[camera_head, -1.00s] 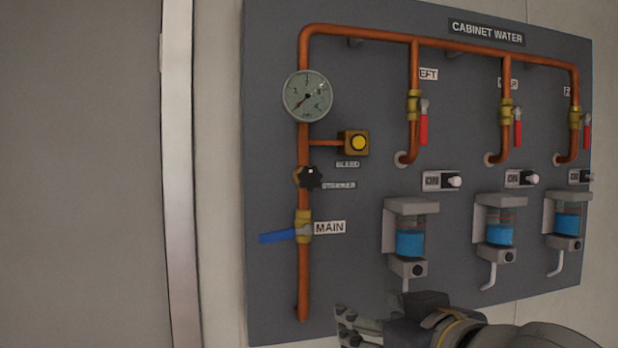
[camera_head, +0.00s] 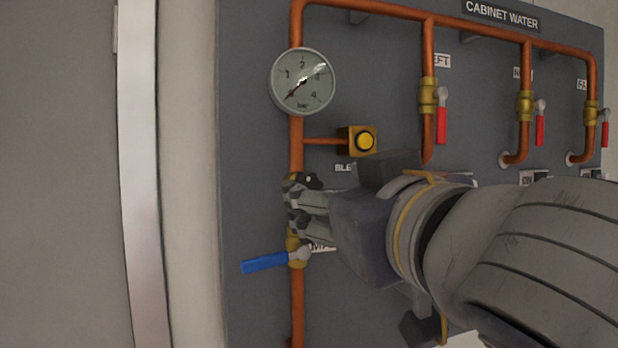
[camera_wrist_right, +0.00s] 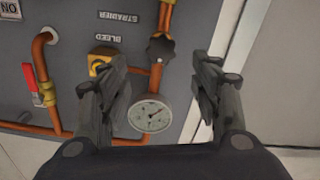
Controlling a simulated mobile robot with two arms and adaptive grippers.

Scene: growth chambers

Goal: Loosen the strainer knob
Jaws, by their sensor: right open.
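The strainer knob (camera_wrist_right: 160,49) is a black lobed knob on the vertical copper pipe. In the right wrist view it sits between and beyond the two open fingers of my right gripper (camera_wrist_right: 164,82), with a gap on each side. In the head view my right gripper (camera_head: 300,205) reaches in from the right and partly covers the strainer knob (camera_head: 308,180); only its dark top shows. The head view does not show whether the fingers touch it. The strainer label (camera_wrist_right: 118,17) shows in the wrist view. My left gripper is not in view.
A pressure gauge (camera_head: 302,82) and the yellow bleed button (camera_head: 364,140) are above the knob. The blue main valve handle (camera_head: 264,263) is just below my right gripper. Red-handled valves (camera_head: 441,120) stand to the right. The wall at left is clear.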

